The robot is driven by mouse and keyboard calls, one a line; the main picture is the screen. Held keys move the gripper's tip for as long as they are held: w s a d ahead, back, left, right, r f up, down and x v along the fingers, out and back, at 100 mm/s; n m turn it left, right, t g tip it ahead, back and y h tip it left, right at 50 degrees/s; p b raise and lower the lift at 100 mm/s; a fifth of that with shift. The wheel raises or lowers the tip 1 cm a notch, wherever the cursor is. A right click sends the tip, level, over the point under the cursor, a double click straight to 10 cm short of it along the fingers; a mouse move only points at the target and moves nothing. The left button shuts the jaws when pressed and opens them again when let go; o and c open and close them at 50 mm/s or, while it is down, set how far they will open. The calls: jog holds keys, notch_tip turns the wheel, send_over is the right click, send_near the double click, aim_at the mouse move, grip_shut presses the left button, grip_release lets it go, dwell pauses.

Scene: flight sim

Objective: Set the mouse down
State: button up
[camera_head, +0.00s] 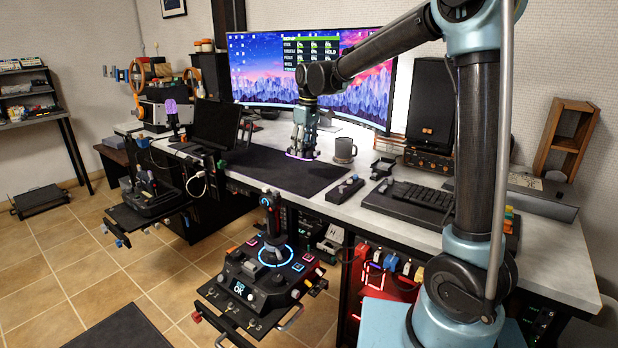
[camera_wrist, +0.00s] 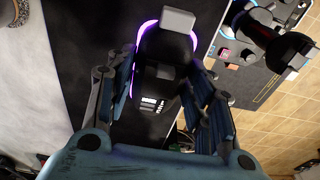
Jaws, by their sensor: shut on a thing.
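The mouse (camera_wrist: 160,62) is dark with glowing purple edges and shows between my gripper's fingers in the wrist view. My gripper (camera_wrist: 160,95) is shut on it, with one finger along each side. In the head view my gripper (camera_head: 302,150) points down over the black desk mat (camera_head: 265,172), and a purple glow shows at its fingertips. The mouse is low over the mat or touching it; I cannot tell which. Its underside is hidden.
A dark mug (camera_head: 345,150) stands right of my gripper. A keyboard (camera_head: 408,203) and a small black device (camera_head: 345,190) lie further right. A laptop (camera_head: 215,125) is on the left. A joystick (camera_head: 270,215) rises before the desk's front edge. Bare mat lies around my gripper.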

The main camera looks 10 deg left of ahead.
aim_at(303, 182)
jog(key=shift+s+a+f, duration=0.1)
jog(key=shift+f, duration=4.9)
jog(key=o, duration=1.1)
jog(key=shift+f, duration=0.1)
jog(key=r, duration=0.4)
jog(key=d+r, duration=0.1)
jog(key=r, duration=0.7)
jog(key=shift+s+d+r, duration=0.1)
jog(key=shift+s+d, duration=0.1)
jog(key=shift+s, duration=0.05)
